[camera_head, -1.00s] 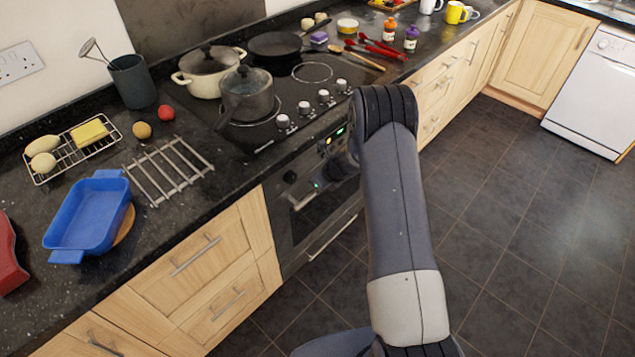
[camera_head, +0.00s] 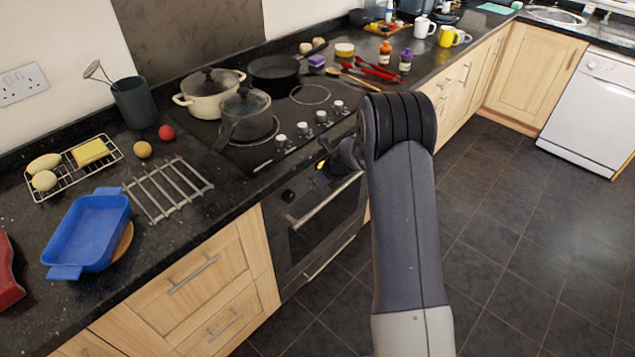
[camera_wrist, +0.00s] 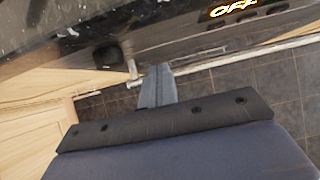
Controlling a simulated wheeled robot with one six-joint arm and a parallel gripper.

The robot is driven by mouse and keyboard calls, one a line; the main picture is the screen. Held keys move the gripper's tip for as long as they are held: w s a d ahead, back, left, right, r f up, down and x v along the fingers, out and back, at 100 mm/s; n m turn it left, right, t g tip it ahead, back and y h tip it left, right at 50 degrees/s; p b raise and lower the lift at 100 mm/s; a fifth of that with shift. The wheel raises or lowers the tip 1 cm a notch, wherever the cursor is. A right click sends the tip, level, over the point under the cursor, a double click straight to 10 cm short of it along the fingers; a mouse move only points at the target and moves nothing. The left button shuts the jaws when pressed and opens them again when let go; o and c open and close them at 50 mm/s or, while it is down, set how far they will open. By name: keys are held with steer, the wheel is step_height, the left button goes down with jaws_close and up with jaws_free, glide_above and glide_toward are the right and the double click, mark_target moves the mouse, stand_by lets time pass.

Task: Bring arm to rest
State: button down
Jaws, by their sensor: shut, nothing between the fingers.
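My arm rises from the bottom of the head view, bends at a dark ribbed joint, and reaches toward the oven front. My gripper (camera_head: 322,177) is small and partly hidden by my wrist there, close in front of the oven (camera_head: 318,222). In the wrist view my gripper (camera_wrist: 158,72) shows its fingers together, with nothing between them. The fingers point toward the oven front, beside a dark knob (camera_wrist: 107,56); whether they touch it I cannot tell.
The granite counter holds a blue dish (camera_head: 90,233), a metal trivet (camera_head: 168,188), a lidded saucepan (camera_head: 247,115) and a cream pot (camera_head: 209,92). The oven handle (camera_head: 325,201) sticks out below my gripper. Open tiled floor (camera_head: 510,250) lies to the right.

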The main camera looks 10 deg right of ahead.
stand_by(0.4)
glide_above(316, 212)
step_height(316, 212, down, 9)
steer(key=shift+w+a+f+p, duration=0.1)
steer(key=shift+w+p, duration=0.05)
steer(key=shift+p, duration=0.2)
steer(key=shift+f, duration=0.15)
steer(key=shift+s+d, duration=0.2)
